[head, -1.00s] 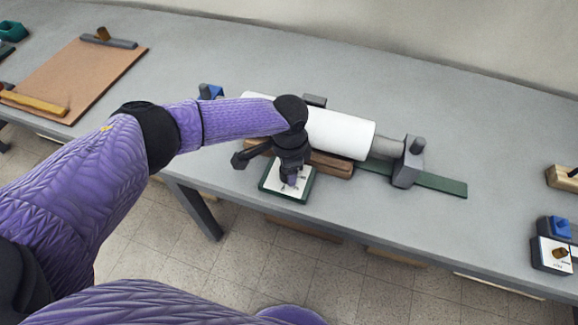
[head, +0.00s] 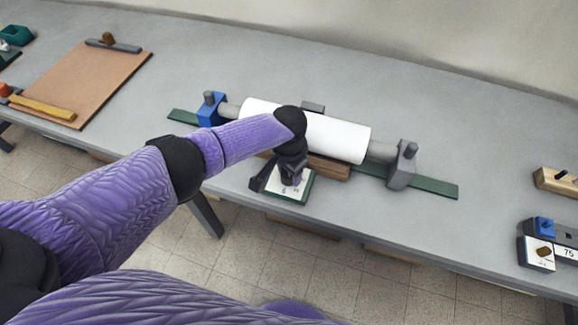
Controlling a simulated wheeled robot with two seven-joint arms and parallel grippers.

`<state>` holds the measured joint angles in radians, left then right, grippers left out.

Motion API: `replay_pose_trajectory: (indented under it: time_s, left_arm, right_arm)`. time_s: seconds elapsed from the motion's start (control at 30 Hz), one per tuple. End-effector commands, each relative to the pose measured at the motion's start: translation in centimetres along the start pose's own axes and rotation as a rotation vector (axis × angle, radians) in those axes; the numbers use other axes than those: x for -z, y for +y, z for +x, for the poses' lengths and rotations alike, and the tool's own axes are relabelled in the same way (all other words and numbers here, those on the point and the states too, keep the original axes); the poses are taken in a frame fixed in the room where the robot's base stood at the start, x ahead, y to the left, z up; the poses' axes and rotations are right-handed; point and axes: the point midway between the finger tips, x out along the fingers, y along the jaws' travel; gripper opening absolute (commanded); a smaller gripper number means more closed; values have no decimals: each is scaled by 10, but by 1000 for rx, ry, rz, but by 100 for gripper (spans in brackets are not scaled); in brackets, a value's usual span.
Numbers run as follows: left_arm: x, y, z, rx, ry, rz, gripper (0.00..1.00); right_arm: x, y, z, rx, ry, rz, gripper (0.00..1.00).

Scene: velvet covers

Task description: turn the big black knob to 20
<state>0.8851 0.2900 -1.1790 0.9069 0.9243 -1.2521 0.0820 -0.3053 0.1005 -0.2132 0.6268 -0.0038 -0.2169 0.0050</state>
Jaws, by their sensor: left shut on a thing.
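A small green-edged box with a white dial face (head: 288,195) stands at the table's front edge, below a white roller. Dark marks show on the face, too small to read. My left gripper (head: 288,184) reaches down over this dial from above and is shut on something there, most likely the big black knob. The gripper and wrist hide the knob, so its pointer cannot be read. My right gripper is not in view.
The white roller (head: 340,137) lies behind the dial, between a blue bracket (head: 211,108) and a grey bracket (head: 402,166) on a green rail (head: 437,187). A clipboard-like brown board (head: 88,80) lies left.

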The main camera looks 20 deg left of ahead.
Motion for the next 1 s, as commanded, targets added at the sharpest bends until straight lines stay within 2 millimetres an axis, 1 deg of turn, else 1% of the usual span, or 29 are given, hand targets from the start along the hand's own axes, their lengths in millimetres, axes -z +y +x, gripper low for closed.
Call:
replay_pose_trajectory:
  time_s: [0.03, 0.2, 0.5, 0.7, 1.0]
  left_arm:
    - [0, 1, -2, -2, -1, -36, 0]
    - [0, 0, -2, -2, 0, -160, 0]
    - [0, 0, 0, -1, 0, -304, 0]
    - [0, 0, 0, -1, 1, -346, 0]
    - [0, -1, 0, 0, 2, -356, 0]
  right_arm:
    - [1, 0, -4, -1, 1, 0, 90]
    - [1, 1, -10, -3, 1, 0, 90]
    - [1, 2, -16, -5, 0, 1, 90]
    - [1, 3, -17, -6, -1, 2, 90]
    - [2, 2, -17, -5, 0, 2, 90]
